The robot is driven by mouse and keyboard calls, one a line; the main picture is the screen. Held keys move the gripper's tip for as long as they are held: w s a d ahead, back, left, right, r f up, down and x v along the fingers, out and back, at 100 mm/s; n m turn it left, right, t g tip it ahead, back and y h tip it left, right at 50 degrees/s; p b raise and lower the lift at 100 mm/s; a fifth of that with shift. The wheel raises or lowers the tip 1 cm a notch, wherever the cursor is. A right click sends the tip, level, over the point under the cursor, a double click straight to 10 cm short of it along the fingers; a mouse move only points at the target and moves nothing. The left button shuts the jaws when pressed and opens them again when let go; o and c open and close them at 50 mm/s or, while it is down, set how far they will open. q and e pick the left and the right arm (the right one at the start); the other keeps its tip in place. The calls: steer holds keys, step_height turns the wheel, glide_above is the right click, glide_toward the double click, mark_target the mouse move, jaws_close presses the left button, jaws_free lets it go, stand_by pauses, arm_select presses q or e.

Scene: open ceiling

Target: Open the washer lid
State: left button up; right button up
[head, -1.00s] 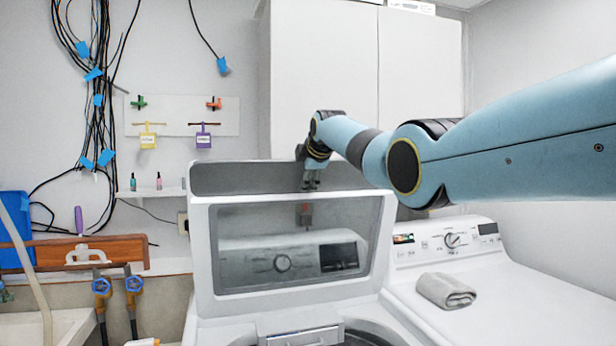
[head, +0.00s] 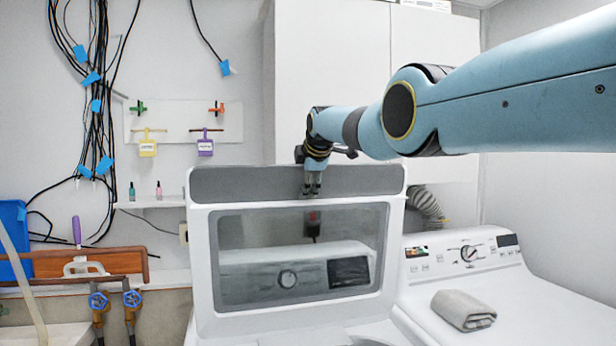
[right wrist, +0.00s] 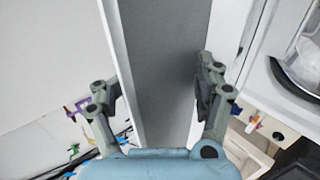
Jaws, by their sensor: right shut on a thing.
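The washer lid (head: 202,260) stands raised, nearly upright, on the white washer (head: 260,336) in the head view. It has a white frame, a large clear window and a grey band along its top. My right gripper (head: 312,188) points down at the middle of the lid's top edge and is shut on it. In the right wrist view, the fingers of my right gripper (right wrist: 160,90) sit on either side of the lid (right wrist: 160,60). The washer's control panel (head: 288,278) shows through the window. My left gripper is not in view.
A second white machine (head: 545,300) stands at the right with a folded grey cloth (head: 463,309) on it. A white cabinet (head: 340,70) is behind the lid. Cables (head: 95,120) hang on the left wall. A sink (head: 45,335) is at the lower left.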

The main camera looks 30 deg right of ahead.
steer(key=shift+f, duration=0.3)
steer(key=o, duration=1.1)
steer(key=shift+w, duration=0.2)
steer(key=shift+c, duration=1.4)
steer(key=shift+r, duration=0.25)
steer(key=shift+s+r, duration=0.1)
steer(key=shift+r, duration=0.1)
steer(key=shift+c, duration=0.4)
steer(key=shift+s+a+r, duration=0.1)
steer(key=shift+s+r, duration=0.05)
steer(key=shift+s, duration=0.05)
steer(key=shift+c, duration=0.4)
steer(key=v, duration=1.1)
steer(key=shift+s, duration=0.1)
steer(key=shift+c, duration=0.3)
